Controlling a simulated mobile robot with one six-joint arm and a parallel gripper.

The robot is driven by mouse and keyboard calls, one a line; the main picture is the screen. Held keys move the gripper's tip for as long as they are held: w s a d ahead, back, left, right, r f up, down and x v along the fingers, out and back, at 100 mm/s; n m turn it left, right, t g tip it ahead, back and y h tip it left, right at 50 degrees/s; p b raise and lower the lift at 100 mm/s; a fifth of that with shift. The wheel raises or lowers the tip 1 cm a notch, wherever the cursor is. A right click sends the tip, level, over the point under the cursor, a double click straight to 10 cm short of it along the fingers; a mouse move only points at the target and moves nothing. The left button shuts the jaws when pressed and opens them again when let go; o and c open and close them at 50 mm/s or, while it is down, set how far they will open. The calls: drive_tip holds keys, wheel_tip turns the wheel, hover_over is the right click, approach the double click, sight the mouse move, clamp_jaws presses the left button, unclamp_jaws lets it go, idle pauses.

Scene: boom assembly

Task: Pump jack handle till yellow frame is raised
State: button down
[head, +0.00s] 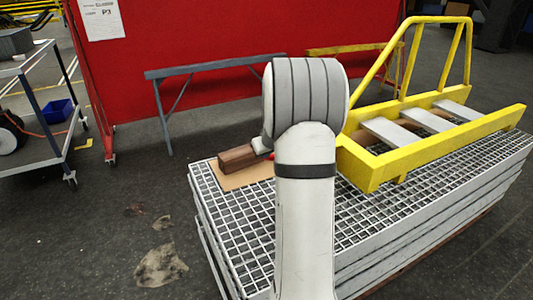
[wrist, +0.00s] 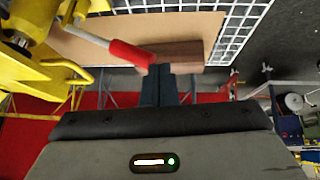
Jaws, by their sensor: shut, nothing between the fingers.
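The yellow frame (head: 372,172), with grey slats and a tall side rail, lies over the white grating, roughly level and close above it. In the wrist view a jack handle with a white rod (wrist: 92,34) and a red grip (wrist: 131,54) reaches out from yellow parts (wrist: 35,72) at the left. My gripper (wrist: 158,74) is shut and empty. Its fingertips appear right beside the end of the red grip, in front of a brown wooden block (wrist: 186,52); contact cannot be told. In the head view my arm hides the gripper and most of the jack.
The wooden block (head: 238,158) lies on a brown board (head: 229,181) at the left end of the grating stack (head: 360,232). A grey sawhorse (head: 208,67) and a red partition (head: 210,32) stand behind. A cart (head: 35,110) stands far left.

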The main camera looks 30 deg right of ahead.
drive_tip(key=s+a+r+g+y, duration=0.1)
drive_tip(key=s+a+r, duration=0.1)
drive_tip(key=s+a, duration=0.35)
drive_tip(key=s+a+r+n, duration=0.1)
drive_tip(key=s+a, duration=0.1)
drive_tip(key=a, duration=0.6)
drive_tip(key=s+a+r+g+y, duration=0.1)
drive_tip(key=s+a+r, duration=0.1)
drive_tip(key=s+a, duration=0.35)
drive_tip(key=s+a+g, duration=0.1)
drive_tip(key=s+a, duration=0.4)
drive_tip(key=s, duration=0.3)
drive_tip(key=s+a+g, duration=0.1)
drive_tip(key=s+a, duration=0.4)
drive_tip(key=s, duration=0.3)
drive_tip(key=shift+s+a+f+g, duration=0.2)
drive_tip(key=shift+s+f+g, duration=0.15)
drive_tip(key=shift+g, duration=0.05)
